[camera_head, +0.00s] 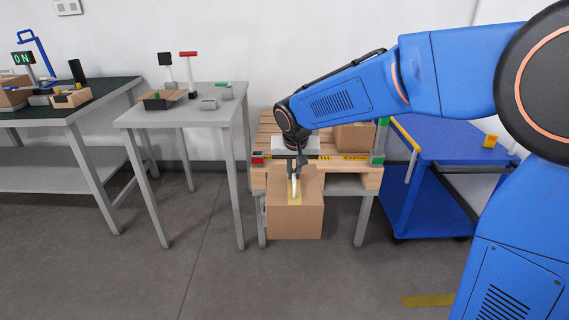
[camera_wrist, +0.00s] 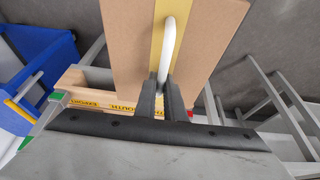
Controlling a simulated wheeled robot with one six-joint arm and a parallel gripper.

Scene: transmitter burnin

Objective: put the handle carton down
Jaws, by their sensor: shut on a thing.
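The handle carton (camera_head: 296,221) is a brown box with a yellow tape strip and a white handle on top. My gripper (camera_head: 296,172) is shut on the white handle (camera_wrist: 167,45), and the carton hangs beneath it. In the head view the carton is in front of the wooden pallet (camera_head: 258,172) on its grey stand, covering part of its front edge. The wrist view shows the carton (camera_wrist: 125,45) beyond the two dark fingers. I cannot tell whether the carton touches the pallet edge. The carton's underside is hidden.
Another brown carton (camera_head: 354,137) stands on the pallet at the back right. A blue cart (camera_head: 445,140) is to the right. A grey table (camera_head: 180,116) with small parts and a dark-topped bench (camera_head: 95,108) are to the left. The floor (camera_head: 190,275) in front is clear.

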